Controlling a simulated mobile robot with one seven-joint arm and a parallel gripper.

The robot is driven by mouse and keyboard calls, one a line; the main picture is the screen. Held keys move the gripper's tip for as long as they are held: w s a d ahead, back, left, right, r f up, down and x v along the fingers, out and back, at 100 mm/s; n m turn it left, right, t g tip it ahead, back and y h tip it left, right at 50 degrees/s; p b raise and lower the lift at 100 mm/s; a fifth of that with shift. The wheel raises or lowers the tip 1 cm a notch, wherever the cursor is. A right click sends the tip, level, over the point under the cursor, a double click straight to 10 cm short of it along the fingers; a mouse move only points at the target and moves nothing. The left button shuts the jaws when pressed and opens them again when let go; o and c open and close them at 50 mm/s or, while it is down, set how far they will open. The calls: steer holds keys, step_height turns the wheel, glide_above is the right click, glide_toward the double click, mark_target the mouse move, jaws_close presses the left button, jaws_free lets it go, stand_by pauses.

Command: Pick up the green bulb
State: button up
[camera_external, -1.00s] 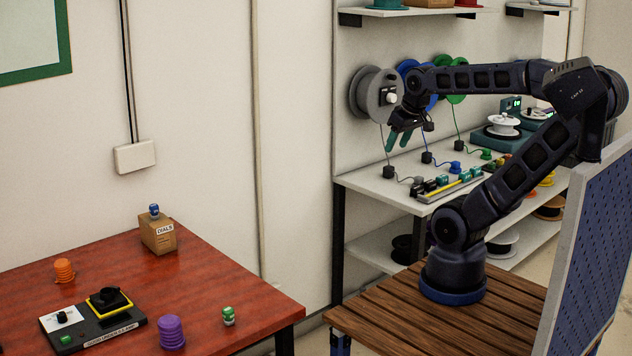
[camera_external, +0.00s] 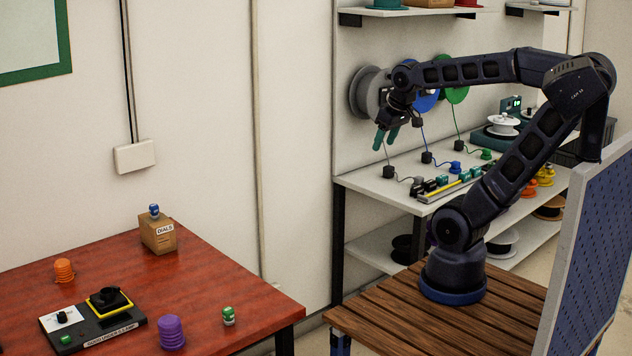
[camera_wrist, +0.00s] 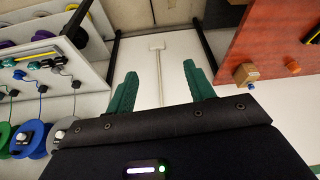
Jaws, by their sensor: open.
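A small green bulb-like piece with a pale band (camera_external: 229,316) stands on the red table (camera_external: 235,285) near its front right edge. A smaller green piece (camera_external: 66,339) sits on the dark device at the left; I cannot tell for sure which is the bulb. My gripper (camera_external: 385,138) is raised in front of the wall reels, far up and right of the red table. In the wrist view its two green fingers (camera_wrist: 160,72) are spread with nothing between them. Neither green piece on the table can be made out in the wrist view.
The red table also holds a purple ribbed piece (camera_external: 171,332), an orange one (camera_external: 64,270), a cardboard box (camera_external: 158,235) with a blue piece on top, and a dark device (camera_external: 105,325). A white workbench (camera_external: 365,183) with wired plugs lies below my gripper. A blue pegboard (camera_external: 598,240) stands at right.

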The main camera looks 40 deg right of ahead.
steer(key=w+a+f+n+g, duration=0.2)
steer(key=w+a+n, duration=0.3)
steer(key=w+a, duration=0.65)
steer(key=n+g, duration=0.2)
steer(key=n, duration=0.8)
glide_toward(227, 309)
steer(key=shift+w+d, duration=0.35)
steer(key=shift+d, duration=0.1)
steer(key=shift+s+a+f, duration=0.3)
steer(key=shift+f, duration=0.15)
step_height(227, 309, down, 5)
steer(key=shift+f, duration=0.2)
steer(key=shift+a+f, duration=0.15)
steer(key=shift+f, duration=1.1)
steer(key=shift+a+f, duration=0.15)
steer(key=shift+f, duration=1.15)
steer(key=c, duration=1)
